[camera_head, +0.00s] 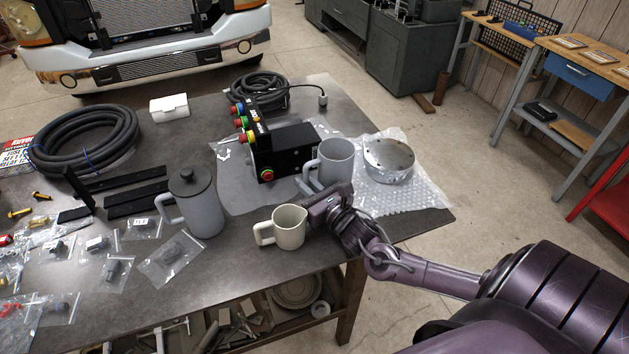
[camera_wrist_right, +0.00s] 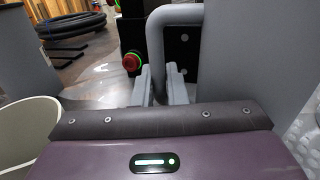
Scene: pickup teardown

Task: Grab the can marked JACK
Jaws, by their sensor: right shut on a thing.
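A tall grey mug-like can (camera_head: 338,162) with a loop handle stands near the right side of the table; no JACK marking is readable on it. My right gripper (camera_head: 308,186) is at the can's left side, shut on its handle. The right wrist view shows the handle (camera_wrist_right: 157,40) between the two fingers (camera_wrist_right: 162,84). A lidded grey jug (camera_head: 203,207) with a dark lid stands to the left, and a cream mug (camera_head: 291,229) stands just in front of the gripper. No JACK marking is readable on these either. My left gripper is not in view.
A black control box (camera_head: 283,153) with colored buttons stands behind the gripper. A round metal part (camera_head: 388,160) sits on bubble wrap at the right. Hose coil (camera_head: 85,140), black bars and several bagged parts cover the left. The table's front edge is close to my right arm.

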